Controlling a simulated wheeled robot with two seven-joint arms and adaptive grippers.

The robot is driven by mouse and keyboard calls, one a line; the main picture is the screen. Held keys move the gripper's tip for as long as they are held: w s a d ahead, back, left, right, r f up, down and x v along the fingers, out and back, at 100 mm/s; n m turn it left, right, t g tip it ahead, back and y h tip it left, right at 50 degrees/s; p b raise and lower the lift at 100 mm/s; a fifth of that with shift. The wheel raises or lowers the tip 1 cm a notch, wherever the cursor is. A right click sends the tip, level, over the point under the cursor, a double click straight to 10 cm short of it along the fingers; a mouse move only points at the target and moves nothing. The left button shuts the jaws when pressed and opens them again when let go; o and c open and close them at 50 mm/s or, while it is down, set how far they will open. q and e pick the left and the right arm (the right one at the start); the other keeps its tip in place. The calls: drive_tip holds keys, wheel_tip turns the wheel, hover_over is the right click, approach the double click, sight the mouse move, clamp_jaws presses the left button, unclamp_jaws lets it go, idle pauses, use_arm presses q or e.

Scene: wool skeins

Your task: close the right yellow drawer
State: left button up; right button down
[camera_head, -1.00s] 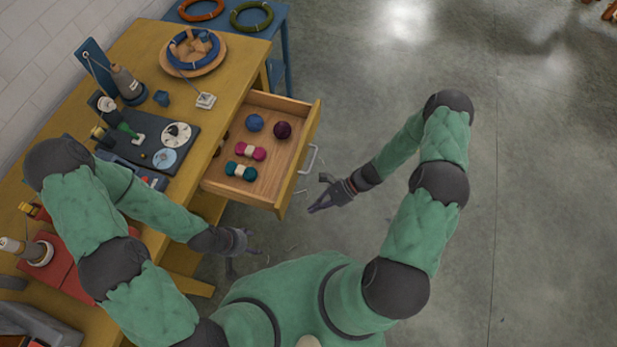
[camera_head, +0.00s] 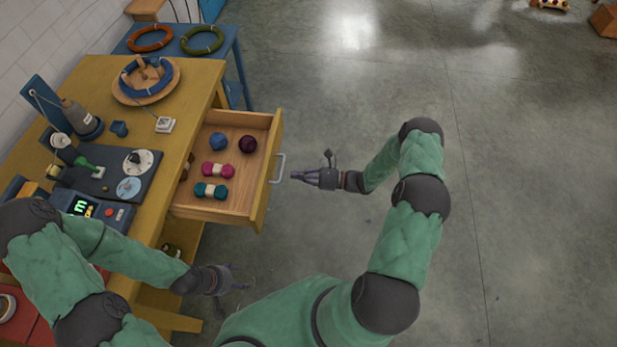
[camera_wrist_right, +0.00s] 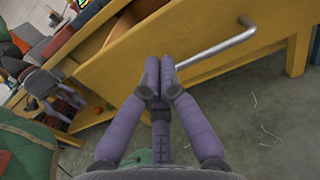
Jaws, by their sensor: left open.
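The right yellow drawer (camera_head: 262,185) stands pulled out from the yellow workbench. Its grey bar handle (camera_head: 278,168) is on its front, and the handle also shows in the right wrist view (camera_wrist_right: 215,47). My right gripper (camera_head: 294,175) is just right of the handle, pointing at the drawer front. In the right wrist view its purple fingers (camera_wrist_right: 159,68) are together, with their tips near the handle and nothing seen between them. Whether they touch the handle or front cannot be told. My left gripper (camera_head: 240,279) is open and empty, below the drawer's near corner.
In the drawer lie a blue ball (camera_head: 218,141), a dark purple ball (camera_head: 248,144), a pink skein (camera_head: 217,170) and a teal skein (camera_head: 211,190). The yellow workbench (camera_head: 190,95) carries tools and a scale.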

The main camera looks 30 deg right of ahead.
sight(268, 172)
use_arm(q)
wheel_tip(268, 172, down, 2)
drive_tip(key=shift+b, duration=0.85)
use_arm(e)
drive_tip(key=x, duration=0.7)
drive_tip(key=shift+w+a, duration=0.15)
drive_tip(key=shift+a, duration=0.05)
